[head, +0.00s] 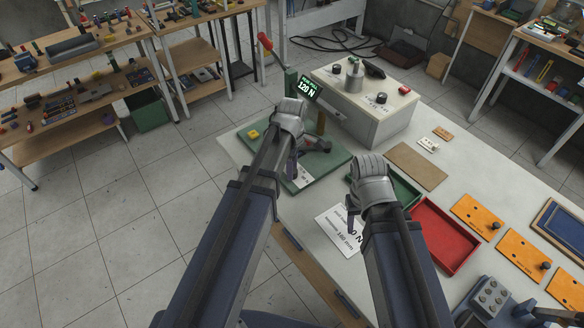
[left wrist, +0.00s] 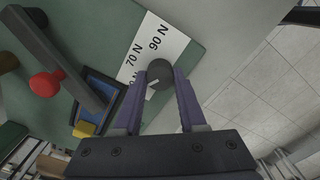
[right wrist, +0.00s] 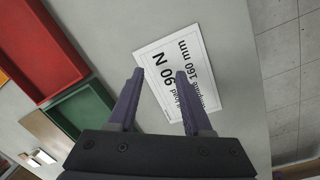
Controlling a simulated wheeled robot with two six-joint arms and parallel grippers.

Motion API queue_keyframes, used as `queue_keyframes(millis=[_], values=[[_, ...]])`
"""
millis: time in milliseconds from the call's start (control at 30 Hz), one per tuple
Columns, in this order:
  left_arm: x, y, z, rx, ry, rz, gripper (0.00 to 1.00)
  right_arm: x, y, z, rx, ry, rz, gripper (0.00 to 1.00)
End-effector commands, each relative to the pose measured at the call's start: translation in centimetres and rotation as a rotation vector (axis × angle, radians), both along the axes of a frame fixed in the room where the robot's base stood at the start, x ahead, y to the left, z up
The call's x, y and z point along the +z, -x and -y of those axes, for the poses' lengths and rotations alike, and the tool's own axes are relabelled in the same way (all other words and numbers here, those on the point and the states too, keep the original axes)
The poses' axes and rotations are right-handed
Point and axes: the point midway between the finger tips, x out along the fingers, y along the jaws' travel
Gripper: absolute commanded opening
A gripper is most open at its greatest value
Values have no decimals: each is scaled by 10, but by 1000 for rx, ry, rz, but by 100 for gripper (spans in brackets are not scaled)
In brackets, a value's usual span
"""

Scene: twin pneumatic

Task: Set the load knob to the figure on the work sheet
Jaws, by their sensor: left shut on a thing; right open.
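My left gripper (head: 293,168) is shut on the load knob (left wrist: 161,73), a dark grey round knob with a light mark, above the green base plate (head: 334,163). A white scale plate (left wrist: 157,45) beside the knob shows 70 N and 90 N, with another figure partly hidden. The work sheet (head: 341,231) lies on the table; in the right wrist view the sheet (right wrist: 182,68) appears to read 90 N, partly behind a finger. My right gripper (head: 352,218) is open and empty above it. A dark display (head: 308,88) shows 120 N in the head view.
A red tray (head: 443,234) and a green tray (head: 405,190) lie right of the sheet. Orange plates (head: 478,215) lie further right. A light box (head: 365,100) with knobs stands behind. A red-knobbed lever (left wrist: 47,83) and a yellow block (left wrist: 84,128) are near the knob.

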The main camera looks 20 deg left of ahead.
Motion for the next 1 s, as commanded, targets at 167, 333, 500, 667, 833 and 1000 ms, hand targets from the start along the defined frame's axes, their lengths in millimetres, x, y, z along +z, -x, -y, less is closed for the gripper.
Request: queue_keyframes(millis=[167, 333, 500, 667, 833, 1000], values=[[0, 0, 0, 0, 0, 0, 13, 0, 0, 0, 0, 0, 0, 50], [0, 0, 0, 0, 0, 0, 0, 0, 0, 0, 0, 0, 0, 50], [0, 0, 0, -2, 0, 0, 0, 0, 0, 0, 0, 0, 0, 50], [0, 0, 0, -27, 0, 0, 0, 0, 0, 0, 0, 0, 0, 50], [0, 0, 0, -109, 0, 0, 0, 0, 0, 0, 0, 0, 0, 50], [0, 0, 0, -248, 0, 0, 0, 0, 0, 0, 0, 0, 0, 50]])
